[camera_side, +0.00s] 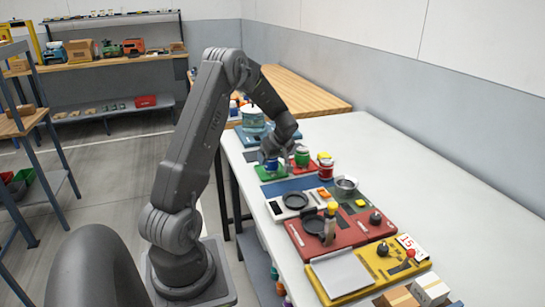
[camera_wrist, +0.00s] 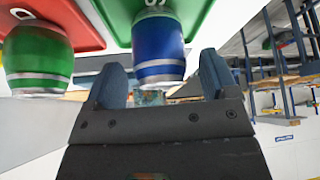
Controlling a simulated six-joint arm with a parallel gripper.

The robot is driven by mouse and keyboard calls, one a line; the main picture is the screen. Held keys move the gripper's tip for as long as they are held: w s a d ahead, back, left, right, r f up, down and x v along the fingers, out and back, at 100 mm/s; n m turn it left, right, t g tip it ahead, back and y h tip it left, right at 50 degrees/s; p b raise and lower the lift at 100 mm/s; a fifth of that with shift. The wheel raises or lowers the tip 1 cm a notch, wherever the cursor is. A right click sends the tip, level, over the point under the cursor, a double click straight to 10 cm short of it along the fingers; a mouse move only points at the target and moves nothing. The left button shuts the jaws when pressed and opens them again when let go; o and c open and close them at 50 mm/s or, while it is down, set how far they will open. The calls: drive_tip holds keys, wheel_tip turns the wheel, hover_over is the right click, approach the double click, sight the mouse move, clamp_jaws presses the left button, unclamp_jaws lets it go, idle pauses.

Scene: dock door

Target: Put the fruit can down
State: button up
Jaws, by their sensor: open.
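A blue can (camera_wrist: 158,48) stands upright on a green mat (camera_wrist: 112,12); the wrist view shows this area upside down. In the side view the blue can (camera_side: 271,164) is at my gripper (camera_side: 281,157), partly covered by it. My gripper (camera_wrist: 162,72) is open, with one finger on each side of the blue can in the wrist view and a gap to each finger. A green can (camera_wrist: 37,55) stands on a red mat beside it, and also shows in the side view (camera_side: 302,156). No label tells me which can holds fruit.
A red can (camera_side: 326,168) stands right of the green can, near a metal bowl (camera_side: 345,185). A blue mat (camera_side: 290,186) lies in front. The table's right side (camera_side: 420,180) is bare.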

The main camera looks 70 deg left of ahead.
drive_tip(key=shift+r, duration=0.1)
drive_tip(key=w+d+r+m+t, duration=0.15)
drive_tip(key=d+r+m, duration=0.35)
drive_tip(key=d+r, duration=1.15)
drive_tip(key=s+d+m+t+h, duration=0.1)
drive_tip(key=s+d+m, duration=0.3)
drive_tip(key=d, duration=0.4)
drive_tip(key=s+d+r+m+t+h, duration=0.1)
drive_tip(key=s+d+m+t+h, duration=0.1)
drive_tip(key=s+d+m, duration=0.3)
drive_tip(key=s+d+r+m+t+h, duration=0.1)
drive_tip(key=s+d+m, duration=0.4)
drive_tip(key=d, duration=0.7)
drive_tip(key=shift+s+d+r+m+t+h, duration=0.15)
drive_tip(key=shift+s+d+m+t+h, duration=0.1)
drive_tip(key=shift+m+t+h, duration=0.55)
